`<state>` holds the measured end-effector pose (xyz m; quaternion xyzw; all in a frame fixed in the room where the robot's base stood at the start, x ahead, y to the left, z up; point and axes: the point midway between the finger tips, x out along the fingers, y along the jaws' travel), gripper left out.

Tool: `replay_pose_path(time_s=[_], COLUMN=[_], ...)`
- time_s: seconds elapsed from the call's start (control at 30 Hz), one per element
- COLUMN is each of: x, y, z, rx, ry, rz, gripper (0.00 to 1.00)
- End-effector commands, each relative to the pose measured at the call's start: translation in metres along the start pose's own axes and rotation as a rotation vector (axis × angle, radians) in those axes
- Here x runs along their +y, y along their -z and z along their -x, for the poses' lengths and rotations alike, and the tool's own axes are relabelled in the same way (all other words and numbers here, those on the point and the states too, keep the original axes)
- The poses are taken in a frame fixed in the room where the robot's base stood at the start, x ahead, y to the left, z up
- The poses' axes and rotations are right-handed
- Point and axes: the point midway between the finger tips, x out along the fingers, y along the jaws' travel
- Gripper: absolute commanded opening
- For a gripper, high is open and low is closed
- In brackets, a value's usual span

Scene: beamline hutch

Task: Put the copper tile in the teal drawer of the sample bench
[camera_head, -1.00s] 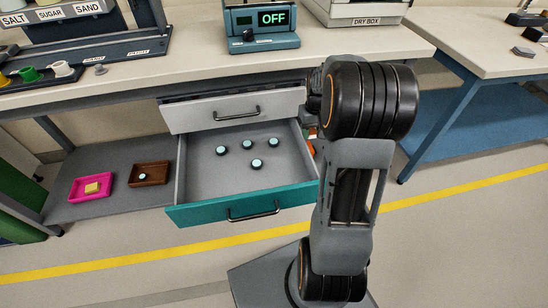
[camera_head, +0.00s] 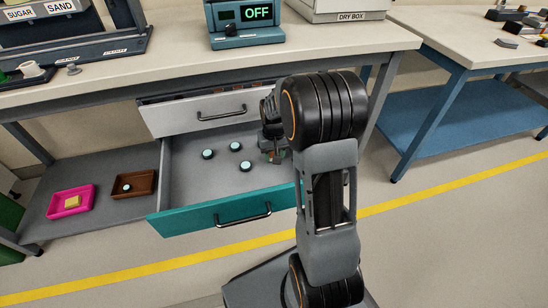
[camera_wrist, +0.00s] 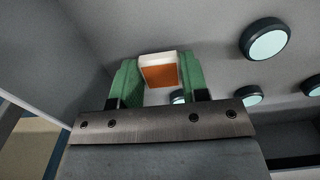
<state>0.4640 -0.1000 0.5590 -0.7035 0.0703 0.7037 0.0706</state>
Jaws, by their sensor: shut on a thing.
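The teal drawer (camera_head: 225,211) of the sample bench is pulled open below a white drawer. My gripper (camera_head: 272,155) is over the right side of its inside, low near the right wall. In the wrist view my gripper (camera_wrist: 160,78) has green fingers shut on the copper tile (camera_wrist: 161,76), a small block with an orange-copper face and whitish edges. The grey drawer floor lies around it. Whether the tile touches the floor I cannot tell.
Round dark pucks with pale teal tops lie in the drawer (camera_head: 235,146), close to the tile in the wrist view (camera_wrist: 264,39). The white drawer (camera_head: 190,117) is slightly open above. A pink tray (camera_head: 57,211) and a brown tray (camera_head: 147,192) sit on the lower shelf, left.

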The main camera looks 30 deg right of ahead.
Motion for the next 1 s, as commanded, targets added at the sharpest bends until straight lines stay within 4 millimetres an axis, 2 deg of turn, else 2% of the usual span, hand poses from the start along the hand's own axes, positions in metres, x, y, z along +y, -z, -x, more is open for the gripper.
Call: replay_pose_path(time_s=[0.07,0.47,0.5,0.7,0.77,1.0], x=[0.0002,0.0004,0.0004,0.0004,0.0004,0.0004], y=[-0.0002,-0.0001,-0.0001,-0.0001,-0.0001,0.0], z=[-0.0095,-0.0128,-0.0121,-0.0118,-0.0118,-0.0098], rx=[-0.001,0.0,0.0,0.0,0.0,0.001], ry=[0.0,0.0,0.0,0.0,0.0,0.0], rz=[0.0,0.0,0.0,0.0,0.0,0.0], gripper=[0.19,0.19,0.44,0.63,0.67,0.67])
